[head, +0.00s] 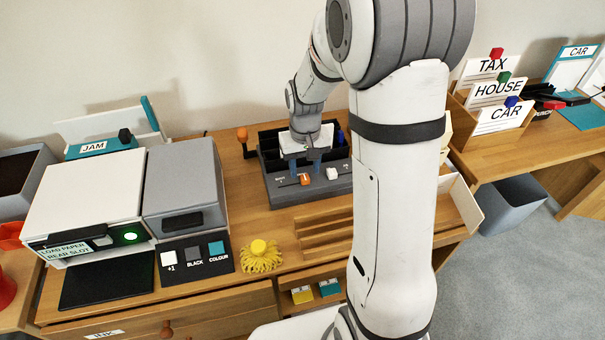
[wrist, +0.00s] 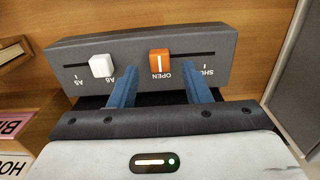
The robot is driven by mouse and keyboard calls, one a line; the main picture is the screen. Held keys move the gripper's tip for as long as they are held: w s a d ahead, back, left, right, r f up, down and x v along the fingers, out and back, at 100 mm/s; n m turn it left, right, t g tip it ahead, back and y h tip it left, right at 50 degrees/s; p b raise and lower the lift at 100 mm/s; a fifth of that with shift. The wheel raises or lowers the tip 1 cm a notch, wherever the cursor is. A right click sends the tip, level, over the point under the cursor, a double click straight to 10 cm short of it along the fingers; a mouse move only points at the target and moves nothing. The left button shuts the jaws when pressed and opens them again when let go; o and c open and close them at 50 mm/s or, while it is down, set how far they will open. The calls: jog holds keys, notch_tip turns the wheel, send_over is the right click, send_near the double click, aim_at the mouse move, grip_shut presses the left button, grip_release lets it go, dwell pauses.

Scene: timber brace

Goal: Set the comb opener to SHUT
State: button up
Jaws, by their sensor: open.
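The comb opener is the orange slider (wrist: 160,62) on the grey front panel (wrist: 230,45) of a dark machine. It stands at the OPEN label, and the partly cut-off SHUT label lies to its right in the wrist view. The slider also shows in the head view (head: 305,180). My gripper (wrist: 159,80) is open, with its two blue fingers on either side of the slider in the picture. I see no clear contact with it. In the head view my gripper (head: 304,168) is over the machine's front.
An orange-knobbed lever (head: 242,135) stands at the machine's left side.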

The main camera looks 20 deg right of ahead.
aim_at(305, 180)
jog(key=shift+f, duration=1.35)
jog(key=shift+c, duration=0.5)
grip_shut()
